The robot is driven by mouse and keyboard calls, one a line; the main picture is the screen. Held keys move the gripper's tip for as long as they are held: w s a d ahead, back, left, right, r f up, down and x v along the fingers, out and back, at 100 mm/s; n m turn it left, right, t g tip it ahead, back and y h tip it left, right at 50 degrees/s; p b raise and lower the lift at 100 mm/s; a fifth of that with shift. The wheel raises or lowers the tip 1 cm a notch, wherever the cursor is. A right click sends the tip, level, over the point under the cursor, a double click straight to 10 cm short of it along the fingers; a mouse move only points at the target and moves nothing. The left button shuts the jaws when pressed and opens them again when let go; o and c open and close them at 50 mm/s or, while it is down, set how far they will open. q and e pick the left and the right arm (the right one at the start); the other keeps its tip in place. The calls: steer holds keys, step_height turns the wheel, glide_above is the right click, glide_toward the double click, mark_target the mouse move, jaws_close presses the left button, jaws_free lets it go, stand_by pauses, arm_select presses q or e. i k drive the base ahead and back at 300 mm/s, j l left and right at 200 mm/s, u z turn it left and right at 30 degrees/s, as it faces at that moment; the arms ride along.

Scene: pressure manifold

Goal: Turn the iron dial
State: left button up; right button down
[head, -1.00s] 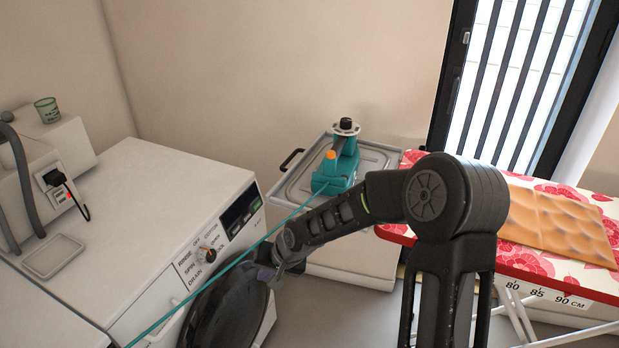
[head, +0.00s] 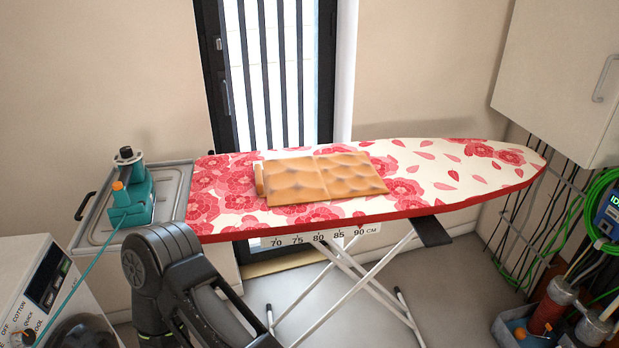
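A teal iron (head: 131,205) with an orange knob (head: 118,186) stands on a grey metal tray (head: 172,222) at the left. At its top is a pale disc with a black knob (head: 126,152), which looks like the dial. I cannot read any marks on it. A thin teal cord (head: 76,284) runs from the iron down to the lower left. A black arm of mine stands in front of the tray. Neither gripper shows in this view.
A floral ironing board (head: 440,200) with a folded orange-brown cloth (head: 322,178) fills the middle. The washing machine (head: 35,285) is at the lower left. A wall cabinet (head: 560,75), green hose (head: 596,205) and bin of bottles (head: 510,330) are at the right.

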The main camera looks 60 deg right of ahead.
mark_target(126, 152)
steer(key=i+l, duration=0.2)
steer(key=i, duration=0.25)
steer(key=z, duration=2.5)
